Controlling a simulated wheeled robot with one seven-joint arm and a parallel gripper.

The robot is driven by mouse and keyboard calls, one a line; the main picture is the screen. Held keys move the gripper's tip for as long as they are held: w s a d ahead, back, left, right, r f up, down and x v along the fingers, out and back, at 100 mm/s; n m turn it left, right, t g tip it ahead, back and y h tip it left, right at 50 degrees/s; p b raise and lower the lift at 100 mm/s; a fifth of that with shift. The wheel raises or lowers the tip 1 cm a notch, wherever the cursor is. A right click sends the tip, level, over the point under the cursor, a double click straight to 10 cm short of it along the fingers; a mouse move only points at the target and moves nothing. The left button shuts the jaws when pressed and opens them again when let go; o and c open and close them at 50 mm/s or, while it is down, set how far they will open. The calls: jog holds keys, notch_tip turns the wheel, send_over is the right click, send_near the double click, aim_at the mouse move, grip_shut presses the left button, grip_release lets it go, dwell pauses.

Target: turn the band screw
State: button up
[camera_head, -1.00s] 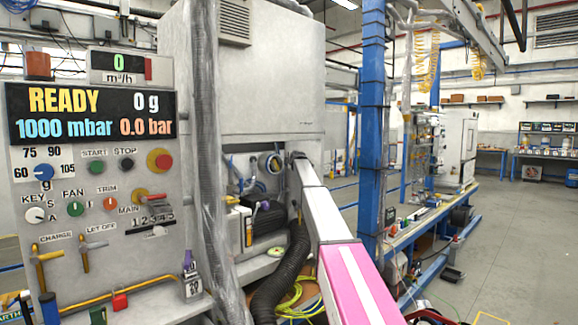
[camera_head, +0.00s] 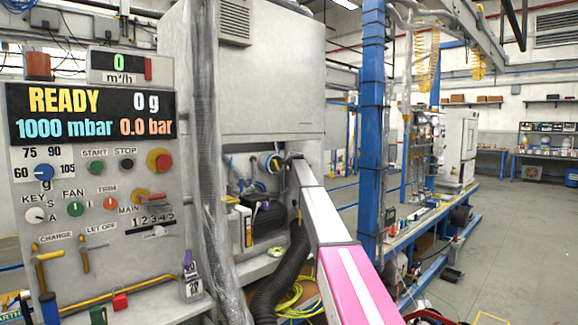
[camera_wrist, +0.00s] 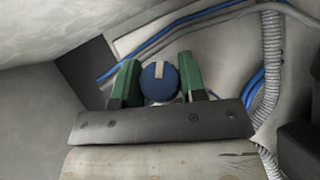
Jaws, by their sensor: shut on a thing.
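The band screw (camera_wrist: 158,86) shows in the wrist view as a round blue head with a pale bar across its upper part. My gripper (camera_wrist: 161,76) has a green finger on each side of it and is shut on it. The left finger looks close to the head; a narrow gap seems to show by the right one. In the head view my gripper (camera_head: 274,164) is small, inside the open bay under the big grey cabinet, and its hold is too small to make out.
Blue and grey cables (camera_wrist: 200,18) and a ribbed hose (camera_wrist: 271,70) run behind and right of the screw. A wrapped duct (camera_head: 207,130) stands left of the bay. The control panel (camera_head: 100,225) fills the left.

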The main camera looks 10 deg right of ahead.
jog(key=shift+m+g, duration=0.3)
jog(key=shift+g, duration=0.3)
jog(key=o, duration=0.9)
jog(key=v, duration=1)
jog(key=shift+s+d+r, duration=0.1)
jog(key=shift+s, duration=0.3)
